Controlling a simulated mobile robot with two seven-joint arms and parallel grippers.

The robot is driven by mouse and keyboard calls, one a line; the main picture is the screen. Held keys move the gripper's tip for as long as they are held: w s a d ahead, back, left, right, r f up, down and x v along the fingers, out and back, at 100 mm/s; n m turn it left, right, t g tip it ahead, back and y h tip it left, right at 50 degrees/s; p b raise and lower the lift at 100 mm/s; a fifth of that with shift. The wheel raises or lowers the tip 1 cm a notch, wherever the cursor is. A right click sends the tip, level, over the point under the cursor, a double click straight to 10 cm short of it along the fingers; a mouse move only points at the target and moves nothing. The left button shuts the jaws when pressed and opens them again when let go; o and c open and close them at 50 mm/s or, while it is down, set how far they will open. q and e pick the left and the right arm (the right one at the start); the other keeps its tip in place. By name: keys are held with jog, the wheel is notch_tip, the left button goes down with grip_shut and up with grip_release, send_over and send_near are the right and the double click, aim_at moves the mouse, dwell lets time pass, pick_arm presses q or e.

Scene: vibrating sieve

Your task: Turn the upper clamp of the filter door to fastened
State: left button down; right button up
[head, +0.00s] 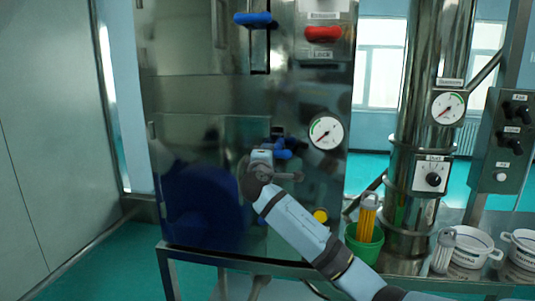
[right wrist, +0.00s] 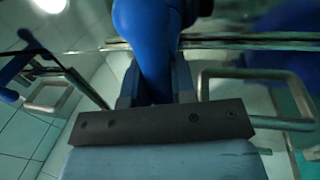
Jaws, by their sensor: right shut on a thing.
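The steel filter door (head: 195,150) is on the front of the cabinet in the head view. A blue clamp handle (head: 284,152) shows at its right edge, partly hidden behind my right gripper (head: 264,155). In the right wrist view the blue clamp handle (right wrist: 148,45) runs down between the fingers of my right gripper (right wrist: 157,88), which is shut on it. Whether the clamp is fastened cannot be told. My left gripper is not in view.
Above are a blue handle (head: 255,19) and a red handle (head: 323,33). A gauge (head: 326,131) sits right of the clamp, and a yellow knob (head: 320,215) lower down. A green cup (head: 364,245) and white tubs (head: 474,248) stand at right.

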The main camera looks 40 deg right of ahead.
jog(key=o, duration=0.9)
jog(key=b+v, duration=0.3)
jog(key=v, duration=1.1)
jog(key=shift+b, duration=0.35)
jog(key=shift+w, duration=0.1)
